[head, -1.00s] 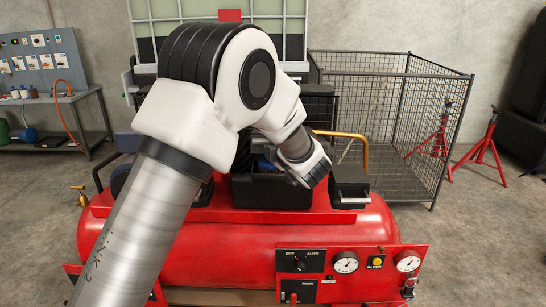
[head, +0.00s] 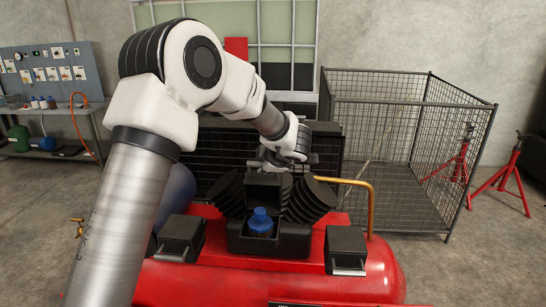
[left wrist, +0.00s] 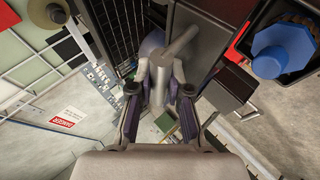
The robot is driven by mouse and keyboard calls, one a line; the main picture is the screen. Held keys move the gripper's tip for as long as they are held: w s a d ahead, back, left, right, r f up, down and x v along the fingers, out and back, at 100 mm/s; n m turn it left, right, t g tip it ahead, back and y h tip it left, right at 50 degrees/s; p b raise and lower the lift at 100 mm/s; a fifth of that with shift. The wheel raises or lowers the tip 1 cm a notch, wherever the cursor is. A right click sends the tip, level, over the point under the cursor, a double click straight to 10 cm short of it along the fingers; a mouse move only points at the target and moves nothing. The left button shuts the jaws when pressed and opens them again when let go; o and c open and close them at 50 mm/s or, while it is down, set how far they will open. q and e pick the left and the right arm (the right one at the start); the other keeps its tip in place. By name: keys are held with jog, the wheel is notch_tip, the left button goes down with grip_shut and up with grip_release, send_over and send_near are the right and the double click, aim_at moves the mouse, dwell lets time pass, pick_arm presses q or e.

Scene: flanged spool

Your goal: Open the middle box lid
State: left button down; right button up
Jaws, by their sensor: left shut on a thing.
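The middle box (head: 283,245) is a black open-topped box on the red tank. Its lid (head: 263,190) stands raised at the back of the box. A blue-capped bottle (head: 260,222) shows inside; it also shows in the left wrist view (left wrist: 284,48). My left gripper (head: 272,160) is at the top of the raised lid. In the left wrist view, my left gripper (left wrist: 160,112) is shut on the grey lid handle (left wrist: 164,72), which lies between the two fingers. The dark lid panel (left wrist: 212,35) is beside it. My right gripper is in neither view.
A closed black box stands on each side, one left (head: 180,236) and one right (head: 346,248). The red tank (head: 300,279) lies beneath. Black ribbed cylinders (head: 311,198) stand behind the box. An orange pipe (head: 368,205) and a wire cage (head: 400,150) are at right.

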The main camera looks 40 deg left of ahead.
pick_arm(q)
jog(key=shift+w+a+f+g+h, duration=0.25)
jog(key=shift+w+a+g+h, duration=0.2)
jog(key=shift+w, duration=0.25)
jog(key=c, duration=1.3)
grip_release()
jog(key=shift+o, duration=1)
jog(key=shift+a, duration=0.25)
jog(key=v, duration=1.2)
